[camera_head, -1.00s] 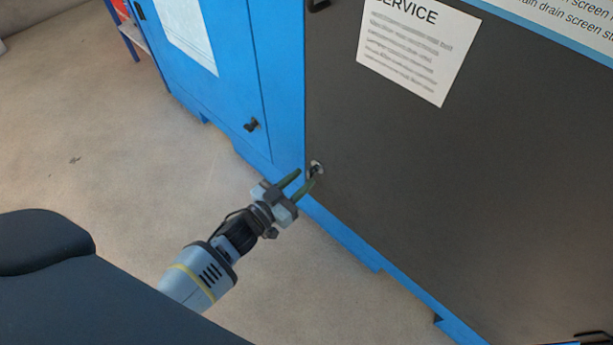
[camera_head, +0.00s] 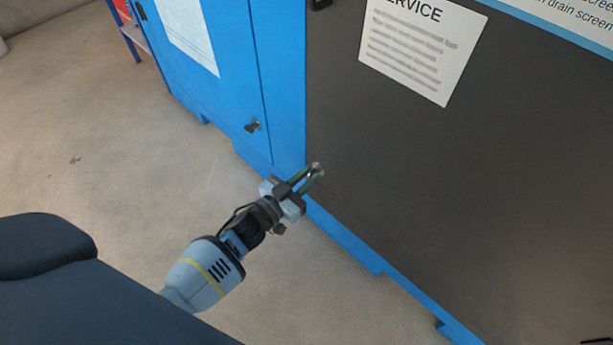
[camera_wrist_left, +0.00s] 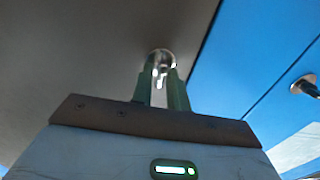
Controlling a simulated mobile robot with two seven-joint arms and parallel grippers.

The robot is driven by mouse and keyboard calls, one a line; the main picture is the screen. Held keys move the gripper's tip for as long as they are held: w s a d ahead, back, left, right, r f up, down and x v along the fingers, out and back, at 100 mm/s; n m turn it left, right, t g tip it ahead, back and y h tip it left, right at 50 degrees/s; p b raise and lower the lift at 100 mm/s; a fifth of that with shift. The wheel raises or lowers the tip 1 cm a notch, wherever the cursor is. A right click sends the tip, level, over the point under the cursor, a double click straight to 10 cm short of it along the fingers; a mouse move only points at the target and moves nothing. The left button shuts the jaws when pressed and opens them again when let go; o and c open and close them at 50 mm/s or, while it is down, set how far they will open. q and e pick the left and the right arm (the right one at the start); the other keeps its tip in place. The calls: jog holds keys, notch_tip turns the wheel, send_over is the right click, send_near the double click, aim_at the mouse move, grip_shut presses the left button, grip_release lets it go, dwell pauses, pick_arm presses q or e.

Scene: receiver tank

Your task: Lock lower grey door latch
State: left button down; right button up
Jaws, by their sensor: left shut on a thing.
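The lower latch (camera_head: 318,168) is a small metal fitting at the lower left edge of the dark grey door (camera_head: 430,190). In the left wrist view the latch (camera_wrist_left: 160,62) shows as a round metal base with a small key-like piece between the fingers. My left gripper (camera_head: 313,176) reaches it from the lower left. Its two green fingers (camera_wrist_left: 161,84) are shut on the latch's piece, which they partly hide. The latch's exact turn angle is hard to tell. My right gripper is not in view.
A blue cabinet side (camera_head: 225,75) with a dark latch (camera_head: 252,126) stands left of the grey door; that latch also shows in the wrist view (camera_wrist_left: 304,86). A white service sheet (camera_head: 420,45) is on the grey door. Bare floor (camera_head: 110,150) lies at left.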

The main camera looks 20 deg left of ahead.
pick_arm(q)
jog(key=shift+m, duration=0.3)
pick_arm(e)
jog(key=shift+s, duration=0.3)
pick_arm(q)
jog(key=shift+m, duration=1.4)
jog(key=m+b, duration=0.1)
jog(key=m, duration=0.6)
jog(key=m+b, duration=0.1)
jog(key=m, duration=0.6)
jog(key=shift+s+d+f+b, duration=0.1)
jog(key=shift+f+b, duration=0.1)
jog(key=shift+b, duration=0.15)
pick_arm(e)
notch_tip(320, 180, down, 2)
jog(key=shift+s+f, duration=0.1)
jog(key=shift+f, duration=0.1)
pick_arm(q)
jog(key=shift+m, duration=0.4)
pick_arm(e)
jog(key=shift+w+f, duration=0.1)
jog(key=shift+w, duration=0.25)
pick_arm(q)
jog(key=c, duration=1.6)
grip_release()
jog(key=shift+o, duration=0.3)
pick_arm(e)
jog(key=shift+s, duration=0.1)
